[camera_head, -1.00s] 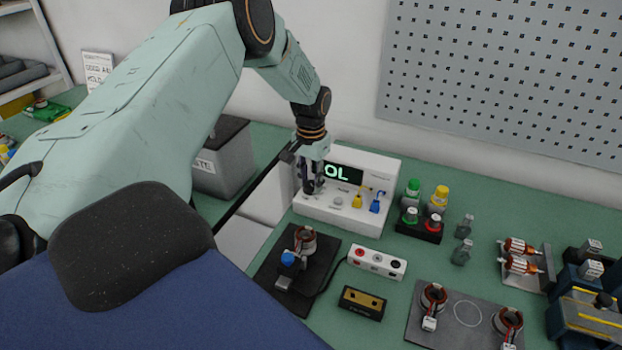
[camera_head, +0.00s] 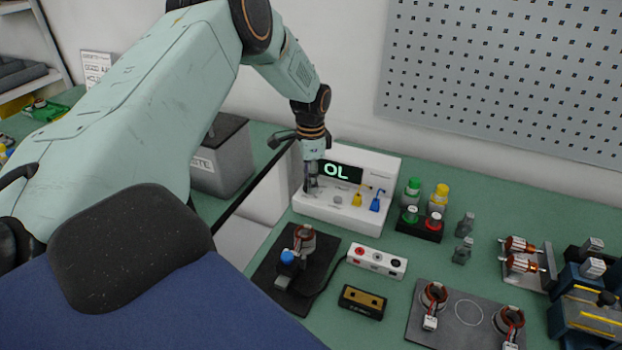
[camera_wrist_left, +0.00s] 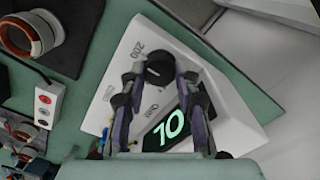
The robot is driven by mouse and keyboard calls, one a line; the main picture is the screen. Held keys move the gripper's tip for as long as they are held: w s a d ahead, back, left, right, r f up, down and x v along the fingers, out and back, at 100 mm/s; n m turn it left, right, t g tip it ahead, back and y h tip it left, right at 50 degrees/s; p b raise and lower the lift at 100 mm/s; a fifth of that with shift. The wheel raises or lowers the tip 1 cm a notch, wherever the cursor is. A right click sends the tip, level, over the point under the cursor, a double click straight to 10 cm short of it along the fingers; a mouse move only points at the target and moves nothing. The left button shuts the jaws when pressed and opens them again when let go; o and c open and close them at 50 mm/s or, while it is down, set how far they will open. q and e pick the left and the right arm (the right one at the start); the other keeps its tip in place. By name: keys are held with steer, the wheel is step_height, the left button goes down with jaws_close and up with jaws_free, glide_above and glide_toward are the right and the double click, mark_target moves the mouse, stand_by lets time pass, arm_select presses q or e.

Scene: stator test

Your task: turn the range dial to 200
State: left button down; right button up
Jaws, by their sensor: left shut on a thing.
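The white meter (camera_head: 375,167) stands on the green bench, and its lit display (camera_head: 341,172) reads OL. In the left wrist view the black range dial (camera_wrist_left: 160,68) sits on the white panel (camera_wrist_left: 118,52), with a printed 200 beside it. My left gripper (camera_wrist_left: 158,82) is shut on the dial, one finger on each side. In the head view the gripper (camera_head: 311,186) points down at the left of the meter's face, and it hides the dial there. Where the dial's mark points cannot be told. My right gripper is not in view.
Yellow and blue plugs (camera_head: 376,203) sit on the meter's front right. A black fixture (camera_head: 268,270) with a wound stator and a white socket box (camera_head: 377,261) lie in front. A grey bin (camera_head: 222,160) stands left of the meter. Green and yellow capped pieces (camera_head: 413,190) stand right.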

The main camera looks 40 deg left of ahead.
arm_select(q)
steer(key=shift+w+a+r+m, duration=0.15)
steer(key=shift+r+m, duration=0.1)
steer(key=shift+m, duration=0.05)
steer(key=c, duration=1.4)
jaws_free()
steer(key=shift+o, duration=0.7)
steer(key=shift+s, duration=0.2)
step_height(320, 180, up, 12)
steer(key=shift+s, duration=0.1)
